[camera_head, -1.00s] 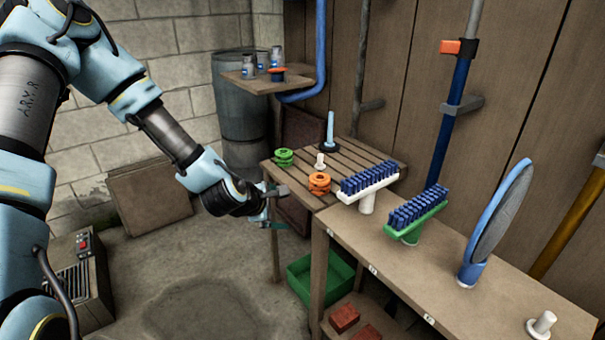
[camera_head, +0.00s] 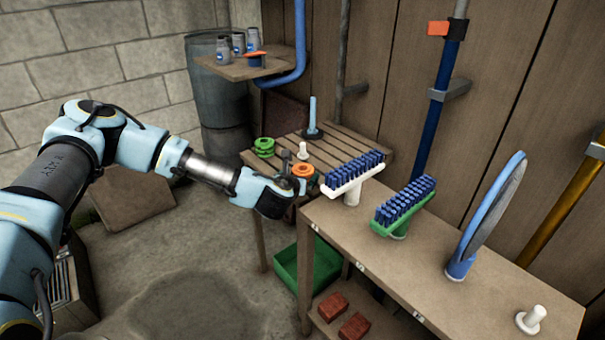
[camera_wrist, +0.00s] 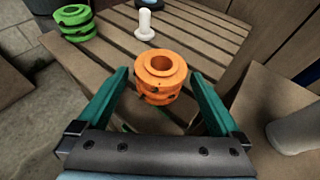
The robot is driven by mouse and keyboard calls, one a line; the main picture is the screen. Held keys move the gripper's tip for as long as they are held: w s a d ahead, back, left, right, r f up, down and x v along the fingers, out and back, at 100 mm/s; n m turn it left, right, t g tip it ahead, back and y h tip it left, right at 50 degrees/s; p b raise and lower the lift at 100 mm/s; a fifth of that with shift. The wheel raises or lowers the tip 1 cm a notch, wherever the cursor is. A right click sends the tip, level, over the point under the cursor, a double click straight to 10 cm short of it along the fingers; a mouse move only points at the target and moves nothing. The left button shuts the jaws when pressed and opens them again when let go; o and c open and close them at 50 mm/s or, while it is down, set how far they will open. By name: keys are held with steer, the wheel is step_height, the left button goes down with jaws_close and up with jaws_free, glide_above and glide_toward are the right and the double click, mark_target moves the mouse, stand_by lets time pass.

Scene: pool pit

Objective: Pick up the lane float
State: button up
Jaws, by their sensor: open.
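Two spool-shaped floats stand on the slatted wooden table. The orange float (camera_wrist: 162,75) stands upright with its round hole facing up; it also shows in the head view (camera_head: 302,171), partly hidden by my gripper. The green float (camera_wrist: 75,20) stands further back to the left, also in the head view (camera_head: 264,147). My gripper (camera_wrist: 160,88) is open, with its green fingers on either side of the orange float in the wrist view. I see gaps between the fingers and the float. I cannot tell the fingers' exact height against it.
A white peg (camera_head: 302,150) and a blue-handled, dark-based tool (camera_head: 312,120) stand behind the orange float. A white brush (camera_head: 355,173) and a green brush (camera_head: 405,202) stand on the bench (camera_head: 400,265) at right. A green crate (camera_head: 290,270) is below.

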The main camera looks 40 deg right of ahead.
steer(key=shift+p+x, duration=1.05)
steer(key=shift+x, duration=2)
steer(key=c, duration=1.2)
steer(key=shift+r, duration=0.15)
steer(key=shift+c, duration=0.2)
step_height(320, 180, up, 28)
steer(key=b, duration=0.4)
steer(key=shift+b, duration=0.3)
